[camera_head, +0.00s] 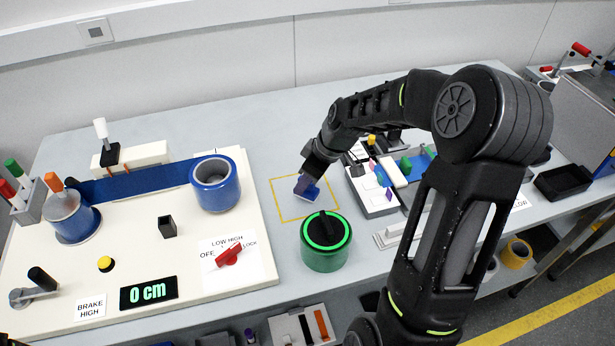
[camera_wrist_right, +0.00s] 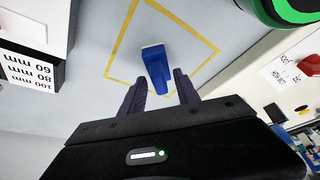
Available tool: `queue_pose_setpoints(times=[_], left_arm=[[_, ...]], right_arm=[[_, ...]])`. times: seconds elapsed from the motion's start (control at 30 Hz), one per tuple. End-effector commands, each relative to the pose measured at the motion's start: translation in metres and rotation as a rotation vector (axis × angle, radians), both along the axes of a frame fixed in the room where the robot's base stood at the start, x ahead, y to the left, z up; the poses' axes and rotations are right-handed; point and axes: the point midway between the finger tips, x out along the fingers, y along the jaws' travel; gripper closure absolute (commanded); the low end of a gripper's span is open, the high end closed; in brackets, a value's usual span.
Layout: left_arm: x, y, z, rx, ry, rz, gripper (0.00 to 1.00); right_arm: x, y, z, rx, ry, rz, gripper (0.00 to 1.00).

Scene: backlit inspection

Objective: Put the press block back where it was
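The blue block (camera_head: 309,196), which I take to be the press block, sits inside a yellow outlined square (camera_head: 275,199) on the grey bench. My right gripper (camera_head: 303,186) is right over it and hides part of it. In the right wrist view, the blue block (camera_wrist_right: 156,66) has a paler end and lies between and just beyond the fingertips of my right gripper (camera_wrist_right: 160,84). The fingers are apart, with gaps to the block, so the gripper is open and empty.
A green round container (camera_head: 326,263) with a black-handled lid stands close in front of the square. A cream board (camera_head: 190,283) with blue spools, belt and display lies left. A grey tray (camera_head: 378,207) of small coloured parts stands right. Bench behind the square is clear.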

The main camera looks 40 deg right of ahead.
Motion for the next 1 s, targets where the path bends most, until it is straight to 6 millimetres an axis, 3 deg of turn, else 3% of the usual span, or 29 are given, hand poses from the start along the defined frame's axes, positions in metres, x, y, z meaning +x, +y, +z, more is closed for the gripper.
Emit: queue_pose_setpoints(times=[0.27,0.73,1.0], left_arm=[[0.0,0.0,0.0,0.001,0.0,0.0,0.64],[0.001,-0.001,-0.01,-0.002,-0.004,-0.002,0.64],[0.002,-0.001,-0.011,-0.003,-0.005,-0.001,0.64]], right_arm=[[-0.005,-0.004,0.018,-0.002,-0.003,-0.002,0.62],[-0.036,-0.018,0.101,-0.002,-0.004,-0.001,0.62],[-0.042,-0.02,0.114,0.0,0.0,0.0,0.62]])
